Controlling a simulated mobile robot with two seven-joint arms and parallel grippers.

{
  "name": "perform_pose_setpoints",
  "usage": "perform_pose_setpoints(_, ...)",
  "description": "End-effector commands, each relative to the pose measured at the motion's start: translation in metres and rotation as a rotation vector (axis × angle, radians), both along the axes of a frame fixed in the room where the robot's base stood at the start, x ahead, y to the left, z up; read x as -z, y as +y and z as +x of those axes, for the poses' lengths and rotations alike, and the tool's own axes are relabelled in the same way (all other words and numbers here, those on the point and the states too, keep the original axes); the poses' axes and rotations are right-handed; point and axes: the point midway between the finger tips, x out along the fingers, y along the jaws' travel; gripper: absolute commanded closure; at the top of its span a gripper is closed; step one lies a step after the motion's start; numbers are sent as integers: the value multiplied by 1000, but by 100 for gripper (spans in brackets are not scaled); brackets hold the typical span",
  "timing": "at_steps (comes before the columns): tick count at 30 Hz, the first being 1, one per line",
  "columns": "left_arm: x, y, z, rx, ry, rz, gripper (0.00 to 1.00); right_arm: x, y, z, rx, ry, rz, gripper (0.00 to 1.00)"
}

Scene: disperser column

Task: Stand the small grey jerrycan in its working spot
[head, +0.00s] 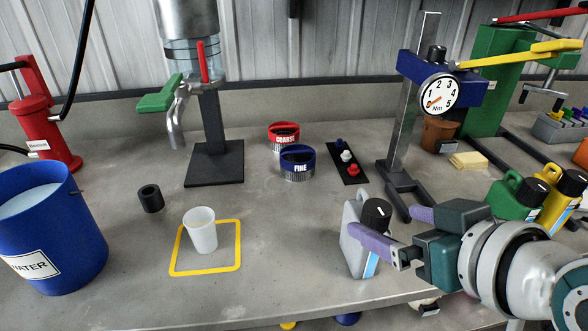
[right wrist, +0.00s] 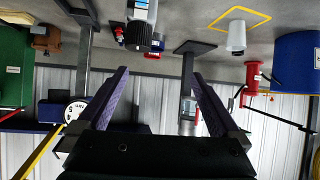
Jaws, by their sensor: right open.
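The small grey jerrycan (head: 355,255) stands upright on the bench, right of centre near the front edge, with a black cap and a blue-and-white label. My right gripper (head: 381,220) is open and empty beside it on the right. One purple finger overlaps the can's front in the head view. In the right wrist view the jerrycan (right wrist: 139,10) appears upside down, beyond the open fingertips (right wrist: 159,74) and left of their midline. A yellow square outline (head: 236,268) on the bench holds a white cup (head: 201,232). My left gripper is not in view.
A tap stand (head: 213,165), a black ring (head: 150,199), COARSE (head: 284,133) and FINE (head: 297,165) cups and a blue water bucket (head: 50,230) stand left of the can. A gauge stand (head: 405,130) is behind. Green (head: 512,200) and yellow (head: 556,205) jerrycans stand right.

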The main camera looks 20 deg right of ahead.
Motion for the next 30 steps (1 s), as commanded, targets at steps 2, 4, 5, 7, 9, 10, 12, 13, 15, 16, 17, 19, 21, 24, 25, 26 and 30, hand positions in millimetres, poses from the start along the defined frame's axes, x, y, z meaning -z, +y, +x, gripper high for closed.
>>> perform_pose_setpoints(2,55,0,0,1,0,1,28,53,-8,7,35,-50,0,0)
perform_pose_setpoints(4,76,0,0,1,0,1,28,72,-14,11,62,-89,-4,0)
perform_pose_setpoints(5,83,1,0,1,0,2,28,78,-16,12,72,-104,-6,0)
perform_pose_setpoints(7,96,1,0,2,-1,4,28,90,-21,15,92,-132,-11,0)
perform_pose_setpoints(9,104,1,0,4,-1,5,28,96,-24,16,106,-151,-14,0)
perform_pose_setpoints(10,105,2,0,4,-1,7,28,97,-25,16,111,-156,-15,0)
perform_pose_setpoints(12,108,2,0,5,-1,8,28,99,-27,19,118,-166,-16,0)
perform_pose_setpoints(13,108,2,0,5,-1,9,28,100,-28,21,120,-168,-16,0)
perform_pose_setpoints(15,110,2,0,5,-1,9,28,103,-30,30,121,-171,-17,0)
perform_pose_setpoints(16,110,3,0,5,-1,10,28,104,-31,35,121,-171,-17,0)
perform_pose_setpoints(17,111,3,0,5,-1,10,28,105,-32,39,120,-172,-17,0)
perform_pose_setpoints(19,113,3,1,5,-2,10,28,109,-33,48,119,-171,-18,0)
perform_pose_setpoints(21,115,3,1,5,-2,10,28,112,-35,55,119,-169,-18,0)
perform_pose_setpoints(24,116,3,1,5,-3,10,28,114,-37,61,119,-168,-17,0)
perform_pose_setpoints(25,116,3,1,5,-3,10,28,115,-37,64,119,-168,-17,0)
perform_pose_setpoints(26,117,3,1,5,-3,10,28,116,-39,67,119,-168,-17,0)
perform_pose_setpoints(30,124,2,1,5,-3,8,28,122,-47,87,119,-169,-18,0)
